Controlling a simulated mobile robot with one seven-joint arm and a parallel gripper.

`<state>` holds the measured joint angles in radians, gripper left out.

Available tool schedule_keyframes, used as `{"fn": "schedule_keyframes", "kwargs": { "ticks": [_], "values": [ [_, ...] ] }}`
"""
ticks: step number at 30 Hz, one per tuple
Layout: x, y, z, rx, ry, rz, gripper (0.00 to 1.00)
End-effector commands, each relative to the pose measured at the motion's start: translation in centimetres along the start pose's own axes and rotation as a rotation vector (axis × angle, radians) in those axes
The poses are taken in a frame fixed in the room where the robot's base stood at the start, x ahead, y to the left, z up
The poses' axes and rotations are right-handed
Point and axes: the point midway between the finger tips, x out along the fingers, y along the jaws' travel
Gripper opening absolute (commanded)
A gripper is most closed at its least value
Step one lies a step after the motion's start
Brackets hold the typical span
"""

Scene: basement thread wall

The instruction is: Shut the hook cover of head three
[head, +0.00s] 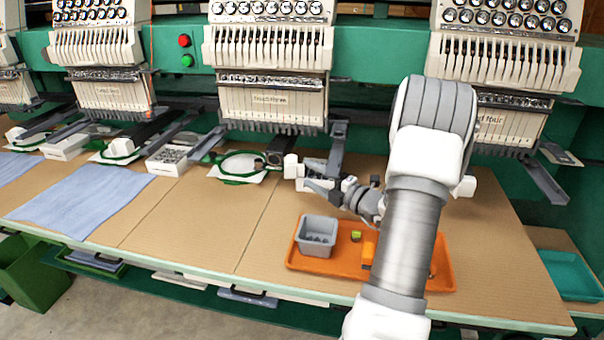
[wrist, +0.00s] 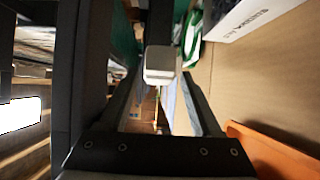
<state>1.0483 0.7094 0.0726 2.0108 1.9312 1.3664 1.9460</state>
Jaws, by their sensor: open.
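Head three (head: 270,98) is the cream machine head in the middle of the head view. Below it lies a green hoop (head: 240,166) with white cloth. A small white block (head: 290,166) stands right of the hoop, at the tip of my gripper (head: 307,177). In the wrist view a pale block (wrist: 160,66) on a dark bar shows between the fingers of my gripper (wrist: 162,92), apart from both. My gripper is open and empty. I cannot tell for sure whether this block belongs to the hook cover; the cover's hinge and position are not clear.
An orange tray (head: 300,262) with a grey bin (head: 317,235) lies in front of my gripper. A dark bracket (head: 338,148) hangs close behind it. A white box (head: 170,160) stands left of the hoop.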

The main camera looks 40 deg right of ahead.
Motion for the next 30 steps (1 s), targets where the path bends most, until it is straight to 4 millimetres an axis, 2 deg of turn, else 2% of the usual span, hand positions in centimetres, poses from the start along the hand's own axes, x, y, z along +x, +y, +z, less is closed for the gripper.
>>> {"fn": "schedule_keyframes", "kwargs": {
  "ticks": [3, 7, 19, 27, 30],
  "values": [
    [2.0, -0.1, -0.1, 0.0, 0.003, 0.001, 0.65],
    [3.3, -0.1, -0.1, 0.0, 0.002, 0.0, 0.65],
    [3.9, 0.0, 0.0, 0.001, 0.0, 0.0, 0.63],
    [3.9, 0.0, 0.0, 0.0, 0.0, 0.0, 0.15],
    [3.9, 0.0, 0.0, 0.0, 0.0, 0.0, 0.0]
  ]
}}
